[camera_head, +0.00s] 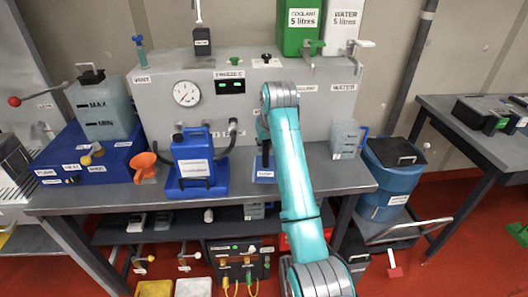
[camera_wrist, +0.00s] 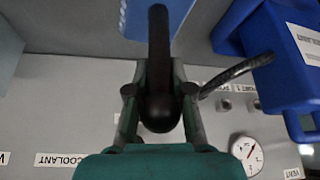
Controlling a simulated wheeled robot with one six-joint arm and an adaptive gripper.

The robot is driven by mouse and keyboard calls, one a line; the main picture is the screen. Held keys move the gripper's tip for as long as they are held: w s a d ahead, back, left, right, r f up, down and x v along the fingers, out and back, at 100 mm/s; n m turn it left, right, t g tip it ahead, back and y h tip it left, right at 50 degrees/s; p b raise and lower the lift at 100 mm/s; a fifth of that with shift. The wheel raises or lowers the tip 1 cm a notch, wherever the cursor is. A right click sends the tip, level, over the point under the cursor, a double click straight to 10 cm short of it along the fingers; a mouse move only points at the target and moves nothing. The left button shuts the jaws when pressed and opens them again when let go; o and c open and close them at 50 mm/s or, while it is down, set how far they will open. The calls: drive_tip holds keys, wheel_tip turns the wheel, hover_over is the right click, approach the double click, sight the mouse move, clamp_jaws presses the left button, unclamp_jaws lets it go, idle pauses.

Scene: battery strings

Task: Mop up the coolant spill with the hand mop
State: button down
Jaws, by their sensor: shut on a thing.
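My gripper (camera_head: 263,128) is low over the back of the grey bench, right of the blue jug. In the wrist view my gripper (camera_wrist: 160,108) is shut around a thick black upright handle (camera_wrist: 159,50), which appears to be the hand mop's. The handle also shows below the gripper in the head view (camera_head: 265,156). A blue labelled base (camera_head: 265,176) lies at its lower end; it also shows in the wrist view (camera_wrist: 133,18). I cannot tell whether handle and base touch. The mop head is not clearly seen. No coolant spill can be made out.
The blue jug (camera_head: 194,155) on its blue tray and an orange funnel (camera_head: 144,165) stand left. A clear beaker (camera_head: 345,138) stands right. The grey cabinet (camera_head: 160,110) with a gauge rises behind. A blue bin (camera_head: 396,175) stands beside the bench (camera_head: 330,175).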

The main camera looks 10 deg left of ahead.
drive_tip(key=shift+r, duration=1.7)
